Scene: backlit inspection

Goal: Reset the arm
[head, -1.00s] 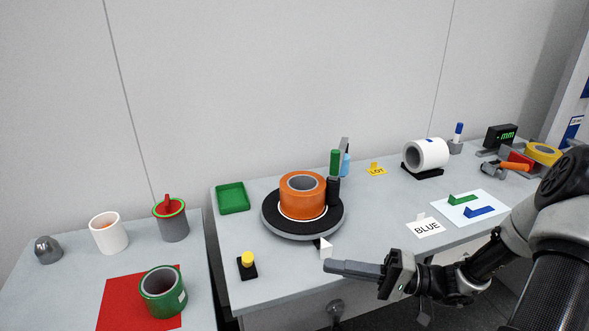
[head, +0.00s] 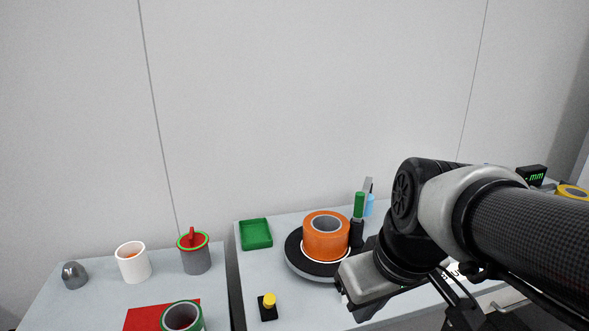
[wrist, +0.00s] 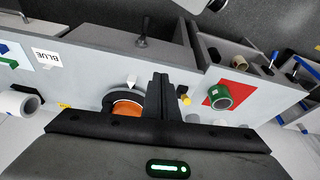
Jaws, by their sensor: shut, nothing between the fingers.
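My gripper (wrist: 160,80) is in the wrist view, its two dark fingers pressed together with nothing between them. It hangs above the bench, apart from everything on it. In the head view my folded arm fills the right side, and the fingers cannot be made out there. An orange tape roll (head: 326,238) sits on a black round turntable (head: 297,262) left of my arm; in the wrist view the orange roll (wrist: 127,108) is partly hidden beside my fingers.
A green tray (head: 256,234), a yellow button (head: 269,301) and a green marker (head: 359,205) stand near the turntable. The left bench holds a white cup (head: 132,264), a grey canister (head: 196,258) and a green roll (head: 183,317) on a red mat (head: 145,315). My arm hides much of the right bench.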

